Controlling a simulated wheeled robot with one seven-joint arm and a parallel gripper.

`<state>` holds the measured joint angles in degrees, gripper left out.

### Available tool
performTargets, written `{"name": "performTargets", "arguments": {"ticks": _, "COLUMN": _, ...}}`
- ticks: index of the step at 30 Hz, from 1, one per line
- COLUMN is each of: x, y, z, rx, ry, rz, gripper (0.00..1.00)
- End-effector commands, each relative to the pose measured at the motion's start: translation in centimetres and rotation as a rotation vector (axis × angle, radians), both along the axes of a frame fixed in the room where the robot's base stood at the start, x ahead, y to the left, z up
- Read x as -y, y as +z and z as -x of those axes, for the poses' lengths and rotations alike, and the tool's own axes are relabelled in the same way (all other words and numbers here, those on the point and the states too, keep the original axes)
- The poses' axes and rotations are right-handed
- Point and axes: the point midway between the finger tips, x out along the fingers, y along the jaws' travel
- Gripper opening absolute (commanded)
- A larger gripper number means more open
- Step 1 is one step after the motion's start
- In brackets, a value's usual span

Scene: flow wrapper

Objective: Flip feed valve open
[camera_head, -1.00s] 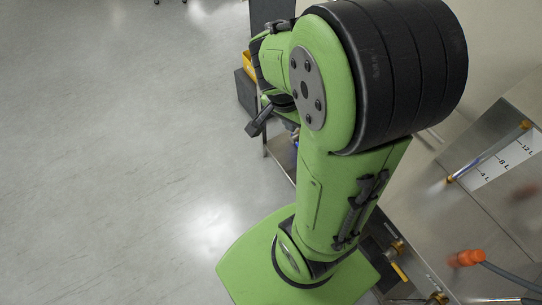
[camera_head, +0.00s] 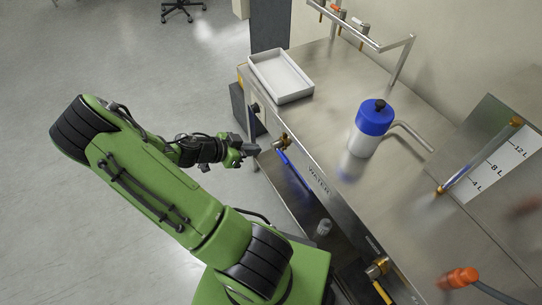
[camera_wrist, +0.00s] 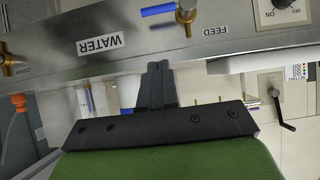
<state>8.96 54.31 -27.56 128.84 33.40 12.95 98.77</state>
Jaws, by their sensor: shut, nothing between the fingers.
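The feed valve is a brass body (camera_head: 283,143) with a long blue lever (camera_head: 297,170) on the front panel of the steel bench. The lever lies along the panel and points toward the WATER label. In the wrist view the brass valve (camera_wrist: 186,14) is at the top beside the FEED label (camera_wrist: 208,30), with its blue lever (camera_wrist: 158,11) reaching left. My gripper (camera_head: 250,150) is shut and empty, just left of the valve in the head view and apart from it. In the wrist view its closed fingers (camera_wrist: 156,74) point up toward the panel, below the lever.
A second brass valve with a yellow lever (camera_head: 381,288) is farther along the panel. On the bench (camera_head: 330,105) are a white tray (camera_head: 282,78) and a blue-and-white bottle (camera_head: 369,127). An ON/OFF switch (camera_wrist: 283,12) is right of FEED in the wrist view. Floor on the left is open.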

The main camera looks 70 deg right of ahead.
Motion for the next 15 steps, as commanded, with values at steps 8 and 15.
{"name": "performTargets", "arguments": {"ticks": 8, "x": 1.2, "y": -1.2, "z": 1.2, "rx": -0.002, "ry": -0.004, "rz": -0.003, "gripper": 0.0}}
{"name": "performTargets", "arguments": {"ticks": 15, "x": 4.4, "y": -4.2, "z": 4.1, "rx": -0.002, "ry": -0.003, "rz": -0.004, "gripper": 0.0}}
